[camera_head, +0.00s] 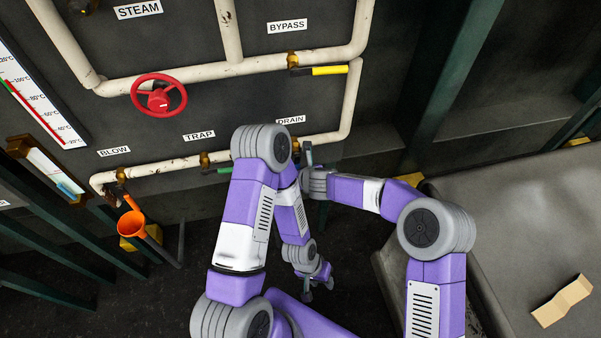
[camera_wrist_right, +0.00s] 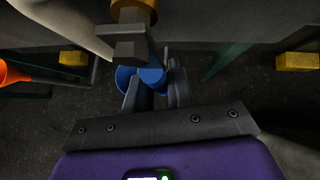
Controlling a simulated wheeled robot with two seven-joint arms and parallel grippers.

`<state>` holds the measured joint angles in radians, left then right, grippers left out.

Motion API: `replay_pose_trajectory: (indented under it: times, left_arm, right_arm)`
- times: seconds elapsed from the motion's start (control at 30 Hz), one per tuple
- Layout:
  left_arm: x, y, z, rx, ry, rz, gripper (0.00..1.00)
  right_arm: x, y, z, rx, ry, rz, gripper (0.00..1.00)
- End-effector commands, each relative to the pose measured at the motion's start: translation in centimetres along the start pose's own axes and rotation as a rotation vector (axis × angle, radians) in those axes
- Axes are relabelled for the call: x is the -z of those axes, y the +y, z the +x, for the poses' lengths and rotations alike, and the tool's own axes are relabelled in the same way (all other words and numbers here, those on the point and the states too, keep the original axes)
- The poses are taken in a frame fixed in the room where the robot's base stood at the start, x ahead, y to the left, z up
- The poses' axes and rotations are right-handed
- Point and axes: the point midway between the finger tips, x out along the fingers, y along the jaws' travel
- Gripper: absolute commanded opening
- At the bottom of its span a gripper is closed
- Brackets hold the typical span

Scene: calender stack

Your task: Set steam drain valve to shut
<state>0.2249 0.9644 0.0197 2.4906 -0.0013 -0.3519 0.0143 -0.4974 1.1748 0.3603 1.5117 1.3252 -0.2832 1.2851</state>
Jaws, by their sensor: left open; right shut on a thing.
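The DRAIN label (camera_head: 291,120) sits above the right end of the lower pipe, where my arms hide most of the drain valve. In the right wrist view, the valve's brass body (camera_wrist_right: 148,4) is at the top, with a grey lever (camera_wrist_right: 128,49) below it. The lever's blue grip (camera_wrist_right: 152,75) points away from the body, between the fingers. My right gripper (camera_wrist_right: 155,90) is shut on this grip; in the head view it is near the pipe (camera_head: 308,153). My left gripper (camera_head: 319,285) hangs low, open and empty, apart from the valve.
A red handwheel (camera_head: 158,95), a yellow bypass lever (camera_head: 330,71) and a green trap lever (camera_head: 224,170) are on the pipes. An orange funnel (camera_head: 131,223) stands lower left. A grey table (camera_head: 500,215) with a tan block (camera_head: 563,300) is at right.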

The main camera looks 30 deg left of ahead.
Motion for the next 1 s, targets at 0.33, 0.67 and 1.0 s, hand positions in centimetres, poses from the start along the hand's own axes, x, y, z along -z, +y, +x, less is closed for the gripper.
replay_pose_trajectory:
  times: [0.33, 0.67, 1.0]
  left_arm:
    - [0.0, 0.0, 0.0, 0.000, 0.000, 0.000, 0.43]
    - [0.0, 0.0, 0.0, 0.000, 0.000, 0.000, 0.43]
    - [0.0, 0.1, -0.1, 0.000, 0.000, 0.000, 0.43]
  right_arm:
    - [0.0, 0.3, 0.0, -0.008, -0.001, 0.001, 0.00]
    - [0.0, 0.2, 0.0, -0.004, 0.000, 0.001, 0.43]
    - [-0.1, 0.1, -2.9, -0.003, -0.001, -0.001, 0.43]
